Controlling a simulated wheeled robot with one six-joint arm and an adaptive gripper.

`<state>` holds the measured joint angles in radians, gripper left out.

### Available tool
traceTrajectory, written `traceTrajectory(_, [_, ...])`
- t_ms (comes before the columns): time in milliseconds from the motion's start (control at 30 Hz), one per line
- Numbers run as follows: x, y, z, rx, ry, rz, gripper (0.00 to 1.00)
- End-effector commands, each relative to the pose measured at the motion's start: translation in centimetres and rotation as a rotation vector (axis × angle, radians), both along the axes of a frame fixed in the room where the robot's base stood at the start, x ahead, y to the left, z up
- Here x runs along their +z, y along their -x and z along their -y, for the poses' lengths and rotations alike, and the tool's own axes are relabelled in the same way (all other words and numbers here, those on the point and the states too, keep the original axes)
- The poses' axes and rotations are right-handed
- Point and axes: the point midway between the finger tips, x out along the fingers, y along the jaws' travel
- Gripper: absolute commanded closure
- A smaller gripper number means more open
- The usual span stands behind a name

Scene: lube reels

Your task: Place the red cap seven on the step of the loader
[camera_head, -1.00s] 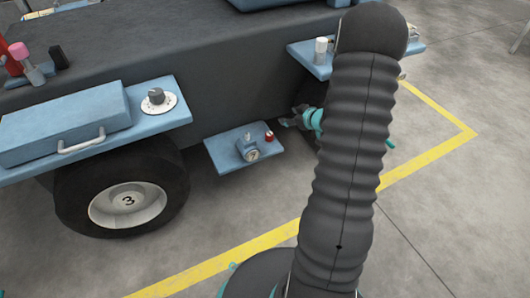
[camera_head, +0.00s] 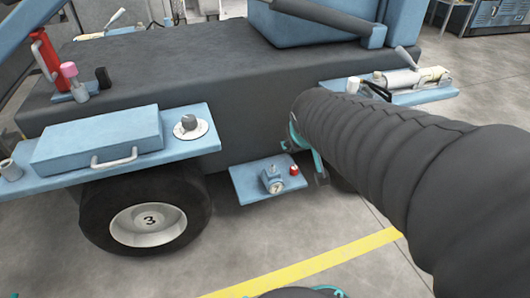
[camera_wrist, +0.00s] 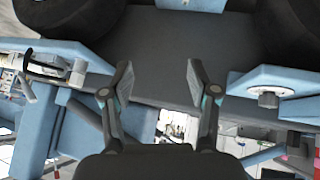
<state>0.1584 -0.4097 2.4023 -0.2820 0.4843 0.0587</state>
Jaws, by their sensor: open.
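A small red cap (camera_head: 294,170) sits on the loader's low blue step (camera_head: 245,184), at the right of a grey-blue gauge fitting (camera_head: 271,179). Any number on the cap is too small to read. My gripper (camera_wrist: 160,82) is open and empty in the wrist view, with its two fingers wide apart. In the head view my arm hides most of it; only teal and dark parts show, right of the step. In the wrist view a blue step edge (camera_wrist: 192,4) shows at the top, and I cannot make out the cap there.
The loader's dark side wall (camera_head: 245,130) rises behind the step. A wheel marked 3 (camera_head: 147,222) stands at left under a blue shelf (camera_head: 180,140) with a knob. Another shelf (camera_head: 420,95) carries a pump-like tool at right. Floor in front is clear, with a yellow line (camera_head: 310,264).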

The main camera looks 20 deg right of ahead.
Motion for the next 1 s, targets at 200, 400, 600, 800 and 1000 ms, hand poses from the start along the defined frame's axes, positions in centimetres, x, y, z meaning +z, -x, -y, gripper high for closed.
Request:
traceTrajectory(200, [0.6, 8.0, -5.6, 0.027, -0.133, -0.083, 0.4])
traceTrajectory(400, [0.2, 12.3, -8.3, 0.062, -0.212, -0.144, 0.4])
traceTrajectory(600, [0.1, 13.3, -8.8, 0.07, -0.229, -0.16, 0.4])
traceTrajectory(800, [0.2, 13.2, -8.8, 0.069, -0.229, -0.16, 0.4])
traceTrajectory(1000, [2.5, 13.2, -8.8, 0.069, -0.228, -0.159, 0.4])
